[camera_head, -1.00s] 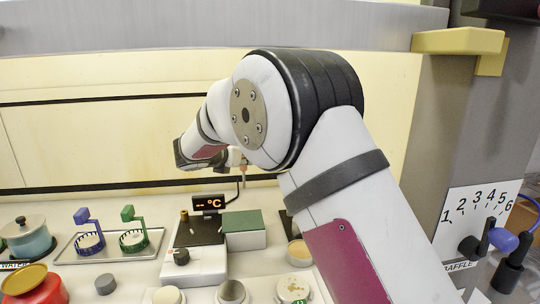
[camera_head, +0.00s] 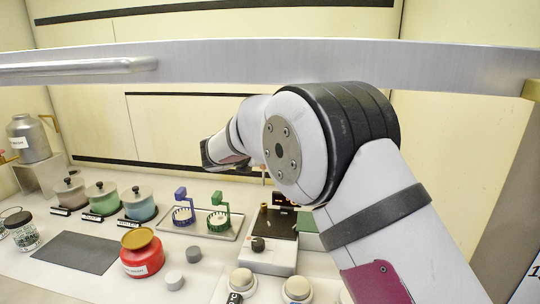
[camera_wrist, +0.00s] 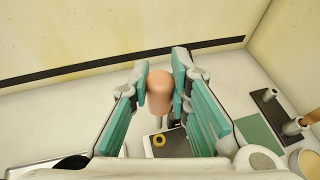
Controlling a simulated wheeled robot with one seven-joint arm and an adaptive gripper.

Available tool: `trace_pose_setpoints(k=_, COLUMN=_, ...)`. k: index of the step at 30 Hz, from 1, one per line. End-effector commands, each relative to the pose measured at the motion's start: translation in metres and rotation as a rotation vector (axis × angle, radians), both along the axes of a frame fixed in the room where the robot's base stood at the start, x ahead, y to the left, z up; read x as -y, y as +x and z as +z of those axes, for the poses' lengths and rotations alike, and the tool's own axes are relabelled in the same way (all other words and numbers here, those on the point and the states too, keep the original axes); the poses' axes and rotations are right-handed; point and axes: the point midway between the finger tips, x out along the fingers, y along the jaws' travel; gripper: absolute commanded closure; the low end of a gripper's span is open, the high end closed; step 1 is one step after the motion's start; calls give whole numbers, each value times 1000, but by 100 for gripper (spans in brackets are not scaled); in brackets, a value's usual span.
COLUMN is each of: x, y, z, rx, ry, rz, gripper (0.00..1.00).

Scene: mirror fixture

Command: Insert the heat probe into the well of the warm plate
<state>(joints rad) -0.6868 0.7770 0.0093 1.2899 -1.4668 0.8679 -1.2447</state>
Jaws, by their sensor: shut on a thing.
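The heat probe's peach-coloured handle (camera_wrist: 159,92) stands between the teal-lined fingers of my gripper (camera_wrist: 161,76), which is shut on it. A thin pale part shows below the handle. The warm plate (camera_head: 268,256) is a white block with a dark top, below my gripper. Its brass-ringed well (camera_wrist: 159,141) lies beneath and slightly left of the probe in the wrist view, apart from the handle. In the head view the brass ring (camera_head: 263,208) stands at the plate's back left. The probe's tip is not clear, and my arm hides most of the gripper there.
A tray (camera_head: 170,228) with purple and green holders stands left of the plate. A red pot (camera_head: 141,255), several lidded pots and a dark mat (camera_head: 77,254) are further left. Round white-topped pieces stand in front. A grey rail (camera_head: 250,54) crosses above the bench.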

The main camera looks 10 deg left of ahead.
Motion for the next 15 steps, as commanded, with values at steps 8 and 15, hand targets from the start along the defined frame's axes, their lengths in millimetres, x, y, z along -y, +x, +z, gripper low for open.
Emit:
trace_pose_setpoints(k=8, x=0, y=0, z=0, rx=0, ry=0, rz=0, gripper=100)
trace_pose_setpoints(k=15, x=0, y=0, z=-15, rx=-2, ry=-3, rz=2, gripper=100)
